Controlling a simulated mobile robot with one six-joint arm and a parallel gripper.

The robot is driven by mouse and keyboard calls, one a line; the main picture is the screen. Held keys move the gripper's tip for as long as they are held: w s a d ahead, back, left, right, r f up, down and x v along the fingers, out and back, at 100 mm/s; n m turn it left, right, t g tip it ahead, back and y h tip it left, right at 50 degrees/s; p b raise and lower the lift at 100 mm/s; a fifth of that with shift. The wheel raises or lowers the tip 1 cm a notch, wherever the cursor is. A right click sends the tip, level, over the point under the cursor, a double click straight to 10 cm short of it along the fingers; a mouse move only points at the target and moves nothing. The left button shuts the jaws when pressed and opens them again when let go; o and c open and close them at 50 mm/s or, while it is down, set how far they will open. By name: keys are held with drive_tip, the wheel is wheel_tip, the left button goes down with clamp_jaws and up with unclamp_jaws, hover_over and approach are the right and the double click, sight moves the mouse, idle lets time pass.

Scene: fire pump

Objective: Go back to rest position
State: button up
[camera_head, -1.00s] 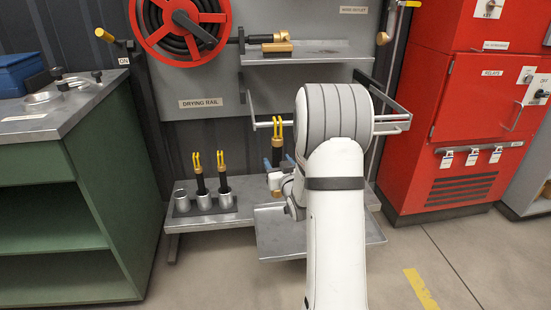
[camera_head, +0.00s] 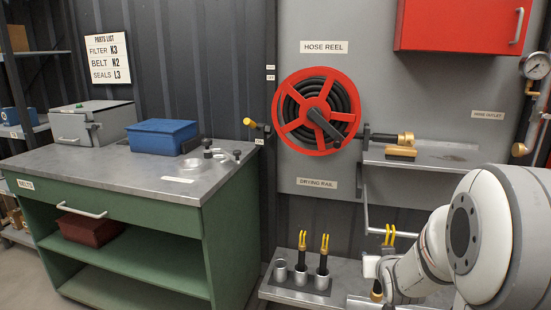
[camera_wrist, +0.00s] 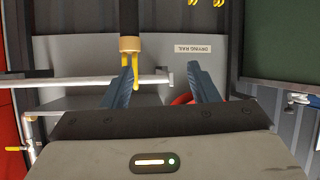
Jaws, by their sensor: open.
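My arm fills the lower right of the head view, and its fingers are not clear there. In the wrist view my gripper (camera_wrist: 163,85) shows two blue fingers spread apart, with nothing clamped between them. A black nozzle with a brass collar and yellow prongs (camera_wrist: 130,43) shows near the left finger, beside the drying rail (camera_wrist: 75,82). I cannot tell whether it touches the finger. In the head view a yellow-pronged nozzle (camera_head: 388,238) shows beside my arm, partly hidden by it.
Two nozzles (camera_head: 323,262) stand in metal cups on the low bench, beside an empty cup (camera_head: 280,270). The red hose reel (camera_head: 317,112) and shelf (camera_head: 440,158) are on the wall panel. A green workbench (camera_head: 225,235) with a blue box (camera_head: 162,136) stands left.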

drive_tip(key=s+a+r+g+p, duration=0.3)
drive_tip(key=s+a+r+p, duration=0.1)
drive_tip(key=s+r, duration=0.3)
drive_tip(key=s+a+r+g+y+p, duration=0.1)
drive_tip(key=s+a+r+g+p, duration=0.2)
drive_tip(key=s+r+p, duration=0.4)
drive_tip(key=s+a+r+n+g+y+p, duration=0.1)
drive_tip(key=s+a+r+g+p, duration=0.2)
drive_tip(key=s, duration=0.8)
wheel_tip(320, 180, up, 5)
drive_tip(key=a+p, duration=0.2)
drive_tip(key=shift+s+a+g+p, duration=0.15)
drive_tip(key=shift+s+g+p, duration=0.15)
drive_tip(key=shift+s+g, duration=0.1)
